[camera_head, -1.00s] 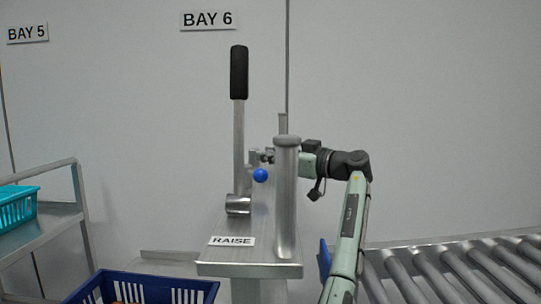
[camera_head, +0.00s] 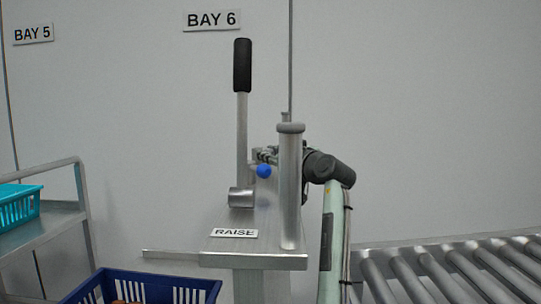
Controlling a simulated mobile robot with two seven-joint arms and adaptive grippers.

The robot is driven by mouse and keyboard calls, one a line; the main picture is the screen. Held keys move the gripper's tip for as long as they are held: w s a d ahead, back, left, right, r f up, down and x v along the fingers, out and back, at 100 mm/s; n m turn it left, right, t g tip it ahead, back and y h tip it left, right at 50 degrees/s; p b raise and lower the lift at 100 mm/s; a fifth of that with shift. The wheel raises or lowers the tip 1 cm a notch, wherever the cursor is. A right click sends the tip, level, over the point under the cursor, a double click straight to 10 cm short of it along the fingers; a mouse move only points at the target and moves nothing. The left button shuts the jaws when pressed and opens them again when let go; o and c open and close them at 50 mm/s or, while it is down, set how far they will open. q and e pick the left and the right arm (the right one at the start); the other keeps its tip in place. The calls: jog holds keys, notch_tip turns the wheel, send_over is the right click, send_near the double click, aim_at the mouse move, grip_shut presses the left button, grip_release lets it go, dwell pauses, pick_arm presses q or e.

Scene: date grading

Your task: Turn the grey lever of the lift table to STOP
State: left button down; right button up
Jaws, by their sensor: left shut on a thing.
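The lift table's control stand has a grey metal top (camera_head: 255,260) with a RAISE plate (camera_head: 234,233) at its front edge. A thick silver post (camera_head: 290,190) stands at its right. The tip of a thin grey rod, apparently the grey lever (camera_head: 285,116), shows just above the post's cap. My left gripper (camera_head: 265,155) reaches in from the right behind the post and is shut; the post hides its grasp. Its fingertips show left of the post. A black-gripped upright lever (camera_head: 242,120) stands to their left, apart. No STOP plate shows. My right gripper is out of view.
A blue ball knob (camera_head: 263,171) sits just below my fingertips. A dark blue crate (camera_head: 140,285) is at the lower left, a shelf cart (camera_head: 55,238) with a teal basket (camera_head: 20,208) farther left. A roller conveyor (camera_head: 450,270) runs at right.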

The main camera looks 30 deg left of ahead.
pick_arm(q)
jog(key=c, duration=1.3)
grip_release()
jog(key=v, duration=1.2)
